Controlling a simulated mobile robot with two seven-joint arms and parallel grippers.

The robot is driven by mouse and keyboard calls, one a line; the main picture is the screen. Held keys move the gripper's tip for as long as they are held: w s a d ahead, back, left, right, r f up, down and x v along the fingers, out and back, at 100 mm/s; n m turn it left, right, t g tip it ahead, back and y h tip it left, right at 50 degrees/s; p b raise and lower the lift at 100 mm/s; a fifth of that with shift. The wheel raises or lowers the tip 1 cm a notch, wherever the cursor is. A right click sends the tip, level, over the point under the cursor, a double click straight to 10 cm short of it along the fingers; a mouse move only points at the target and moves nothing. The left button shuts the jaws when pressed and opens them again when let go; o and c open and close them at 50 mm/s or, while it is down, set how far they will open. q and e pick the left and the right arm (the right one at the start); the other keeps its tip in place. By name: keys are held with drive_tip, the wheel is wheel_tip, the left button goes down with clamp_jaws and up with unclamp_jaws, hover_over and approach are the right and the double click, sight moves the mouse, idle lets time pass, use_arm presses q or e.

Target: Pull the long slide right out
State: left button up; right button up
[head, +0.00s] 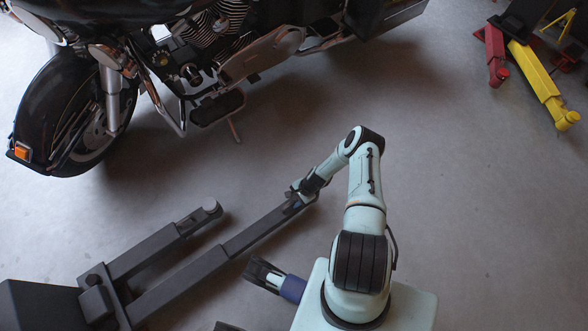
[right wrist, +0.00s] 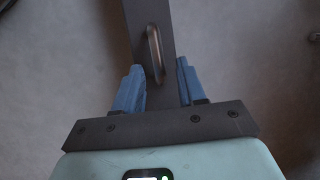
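The long slide (head: 252,232) is a dark grey bar reaching up and right from the lift arm at lower left. My right gripper (head: 303,193) is at its far end. In the right wrist view, the blue fingers of my right gripper (right wrist: 160,82) stand apart on either side of a narrow oval handle (right wrist: 154,50) on the slide (right wrist: 149,18). A gap shows between each finger and the handle, so it is not gripped. A dark part with a blue collar (head: 292,288) shows low in the head view; I cannot tell whether it is my left gripper.
A shorter grey lift arm with a round pad (head: 211,208) runs beside the slide. A dark lift block (head: 35,305) stands at lower left. A motorcycle (head: 215,60) stands behind. Red and yellow lift arms (head: 540,80) lie at upper right. Floor on the right is clear.

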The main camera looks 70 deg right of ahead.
drive_tip(key=shift+a, duration=0.1)
use_arm(q)
wheel_tip(320, 180, up, 7)
drive_tip(key=w+d+p, duration=0.1)
drive_tip(key=d+p, duration=0.1)
drive_tip(key=p, duration=0.2)
drive_tip(key=shift+w+d+t+h+p, duration=0.3)
drive_tip(key=shift+w+t+p, duration=0.05)
drive_tip(key=shift+t+p, duration=0.05)
use_arm(e)
drive_tip(key=v, duration=1.3)
drive_tip(key=shift+r, duration=0.2)
